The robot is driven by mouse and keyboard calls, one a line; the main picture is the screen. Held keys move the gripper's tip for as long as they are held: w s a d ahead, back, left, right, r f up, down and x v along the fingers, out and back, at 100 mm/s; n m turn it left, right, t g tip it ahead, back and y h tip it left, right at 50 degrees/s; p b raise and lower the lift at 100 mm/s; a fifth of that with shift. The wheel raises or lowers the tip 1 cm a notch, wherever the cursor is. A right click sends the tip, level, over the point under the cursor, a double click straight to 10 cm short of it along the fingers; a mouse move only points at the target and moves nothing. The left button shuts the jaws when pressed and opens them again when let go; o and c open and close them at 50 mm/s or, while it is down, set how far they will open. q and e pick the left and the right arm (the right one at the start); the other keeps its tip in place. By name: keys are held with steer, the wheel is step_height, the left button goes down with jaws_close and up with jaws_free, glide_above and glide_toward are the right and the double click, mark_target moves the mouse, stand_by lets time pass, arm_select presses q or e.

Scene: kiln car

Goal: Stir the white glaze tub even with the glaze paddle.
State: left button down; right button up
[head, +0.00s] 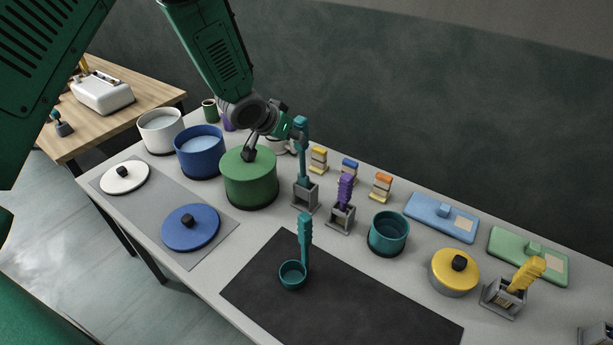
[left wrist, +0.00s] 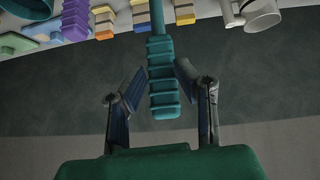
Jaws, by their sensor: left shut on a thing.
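The white glaze tub (head: 160,130) stands open at the back left, with pale glaze inside. Its white lid (head: 124,177) lies in front of it. A teal-handled tool, which I take for the glaze paddle (head: 302,135), stands upright, its lower end at a grey stand (head: 305,198). My left gripper (head: 299,132) is shut on its upper handle. In the left wrist view the ribbed teal handle (left wrist: 163,85) lies between the fingers of the left gripper (left wrist: 158,78). The paddle's lower end is hidden in the stand. My right gripper is not in view.
An open blue tub (head: 200,155) and a lidded green tub (head: 250,180) stand between the white tub and the paddle. A purple tool (head: 345,190) stands close right. A teal ladle (head: 293,274) sits on the dark mat (head: 370,310). A blue lid (head: 190,230) lies at front left.

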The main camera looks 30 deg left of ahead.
arm_select(q)
steer(key=shift+r, duration=1.6)
steer(key=shift+r, duration=1.6)
